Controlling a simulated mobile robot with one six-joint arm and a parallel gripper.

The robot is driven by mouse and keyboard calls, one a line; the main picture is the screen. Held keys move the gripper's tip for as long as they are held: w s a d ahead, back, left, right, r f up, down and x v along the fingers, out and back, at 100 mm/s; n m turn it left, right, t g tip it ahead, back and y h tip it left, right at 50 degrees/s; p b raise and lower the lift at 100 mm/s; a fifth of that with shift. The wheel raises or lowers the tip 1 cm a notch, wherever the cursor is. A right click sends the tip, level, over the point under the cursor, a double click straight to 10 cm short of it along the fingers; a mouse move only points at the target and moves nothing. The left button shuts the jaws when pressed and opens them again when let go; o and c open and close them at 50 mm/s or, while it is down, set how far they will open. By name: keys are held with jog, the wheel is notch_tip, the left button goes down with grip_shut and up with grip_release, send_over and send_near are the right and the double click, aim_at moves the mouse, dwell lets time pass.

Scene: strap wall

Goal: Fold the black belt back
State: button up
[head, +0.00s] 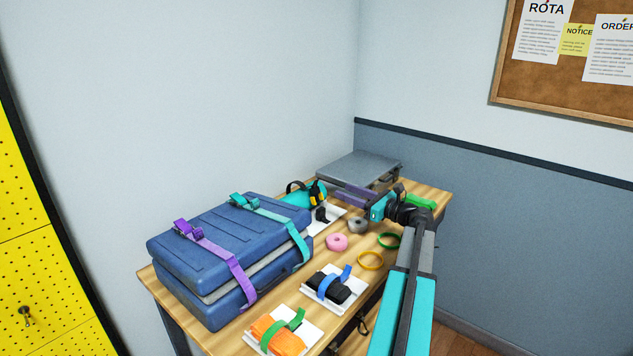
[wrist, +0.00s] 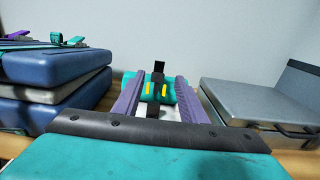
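The black belt (wrist: 159,67) runs over a teal roll (wrist: 134,87) on a white board. In the wrist view one end of it stands up above the roll, and a dark part hangs down the near side. Two yellow marks show beside it. In the head view the belt (head: 321,214) shows dark in front of the teal roll (head: 290,198), on the white board. My gripper (head: 352,197) is open and empty, to the right of the roll. In the wrist view its purple fingers (wrist: 158,98) lie apart, with the belt between them in the picture, farther off.
A blue case (head: 215,262) with purple and teal straps stands at the left. A grey case (head: 360,167) stands at the back right. Pink (head: 337,242) and grey rolls, yellow (head: 370,261) and green rings, and strapped black and orange bundles lie on the wooden table.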

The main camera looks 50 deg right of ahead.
aim_at(318, 181)
jog(key=w, duration=0.4)
jog(key=w+p, duration=0.1)
jog(key=w, duration=0.4)
jog(key=w+a+p, duration=0.1)
jog(key=w, duration=0.3)
jog(key=shift+w+a, duration=0.1)
jog(key=shift+w, duration=0.15)
grip_shut()
